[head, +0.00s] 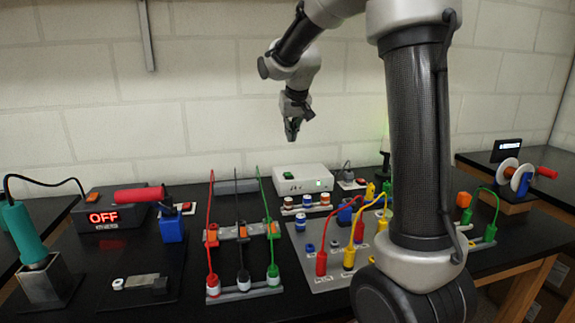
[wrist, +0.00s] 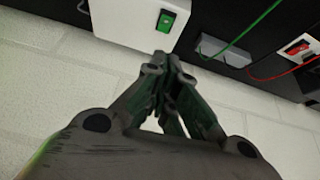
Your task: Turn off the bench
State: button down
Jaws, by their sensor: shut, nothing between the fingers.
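A white box (head: 303,181) stands at the back of the black bench (head: 130,255), against the wall. In the wrist view the green switch (wrist: 163,22) shows on the white box (wrist: 135,20). My gripper (head: 291,138) hangs above the box, fingers pointing down, apart from it. In the wrist view my fingertips (wrist: 166,60) are together and empty, near the box's edge.
A grey panel (head: 310,270) with plugs and yellow and red leads lies right of centre. The air around my gripper is clear.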

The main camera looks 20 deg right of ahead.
jog(key=shift+w, duration=0.2)
send_over(287, 174)
notch_tip(287, 174, down, 8)
jog(key=shift+f, duration=0.15)
jog(key=f, duration=0.3)
jog(key=shift+s+f, duration=0.15)
jog(key=shift+s, duration=0.1)
jog(key=shift+s+a+f, duration=0.1)
jog(key=shift+s+f, duration=0.05)
jog(key=shift+f, duration=0.3)
